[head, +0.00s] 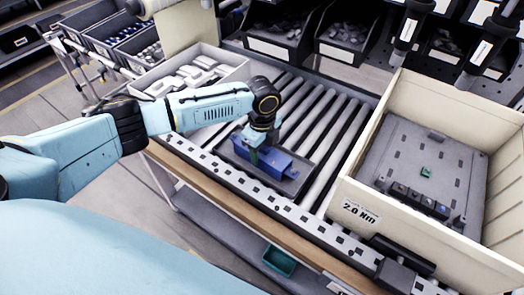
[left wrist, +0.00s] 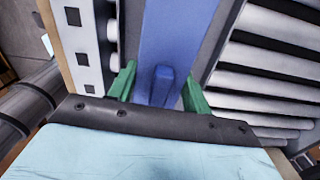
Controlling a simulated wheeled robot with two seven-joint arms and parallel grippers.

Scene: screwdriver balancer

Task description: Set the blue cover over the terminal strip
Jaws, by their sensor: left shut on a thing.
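The blue cover (head: 270,162) sits in or just above a dark shallow tray (head: 306,184) on the roller conveyor. My left gripper (head: 254,150) comes down over its left part and is shut on it. In the left wrist view the green fingertips (left wrist: 158,90) stand on both sides of a raised blue grip on the cover (left wrist: 172,35). A dark row of small blocks (head: 418,200), probably the terminal strip, is on a grey plate (head: 437,160) inside the large cream box at right. My right gripper is out of view.
The cream box (head: 364,214) has high walls around the grey plate. A small green block (head: 426,172) and a dark block lie on the plate. A bin of white parts (head: 240,70) stands behind my left arm. Dark tools (head: 409,28) hang at the upper right.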

